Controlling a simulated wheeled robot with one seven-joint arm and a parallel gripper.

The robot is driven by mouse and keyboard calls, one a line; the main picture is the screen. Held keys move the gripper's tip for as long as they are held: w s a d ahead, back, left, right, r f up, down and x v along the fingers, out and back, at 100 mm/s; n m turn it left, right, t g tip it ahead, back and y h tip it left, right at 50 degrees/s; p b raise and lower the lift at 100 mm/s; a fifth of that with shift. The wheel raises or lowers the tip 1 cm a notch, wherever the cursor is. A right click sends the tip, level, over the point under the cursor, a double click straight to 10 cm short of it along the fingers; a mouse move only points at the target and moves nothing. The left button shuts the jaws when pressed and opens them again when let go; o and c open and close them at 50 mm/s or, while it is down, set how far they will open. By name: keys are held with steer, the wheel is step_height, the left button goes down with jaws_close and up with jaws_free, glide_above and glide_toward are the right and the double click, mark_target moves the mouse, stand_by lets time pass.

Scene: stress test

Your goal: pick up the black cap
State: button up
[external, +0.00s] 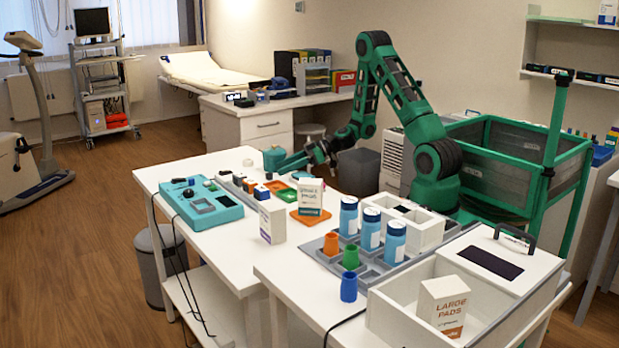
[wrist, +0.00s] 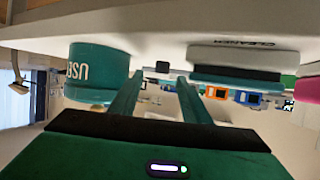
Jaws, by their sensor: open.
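In the wrist view, which is upside down, a small black block-like piece (wrist: 162,67), possibly the black cap, shows against the pale surface between and beyond my fingers. My gripper (wrist: 160,88) is open, with its two green fingers apart and nothing between them. In the external view my gripper (external: 276,160) is low over the far part of the left white table. A small black-topped piece (external: 260,192) stands in the row of small items there. I cannot tell whether it is the same piece.
In the wrist view a teal rounded object (wrist: 98,70) is left of the fingers and a white cleaner item (wrist: 248,57) with a black part is right. In the external view a teal panel (external: 223,201), an orange tray (external: 312,216) and a white box (external: 271,222) stand nearby.

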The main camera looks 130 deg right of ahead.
mark_target(270, 174)
steer(key=x, duration=0.5)
steer(key=shift+a+r, duration=0.1)
steer(key=shift+a, duration=0.05)
jaws_close()
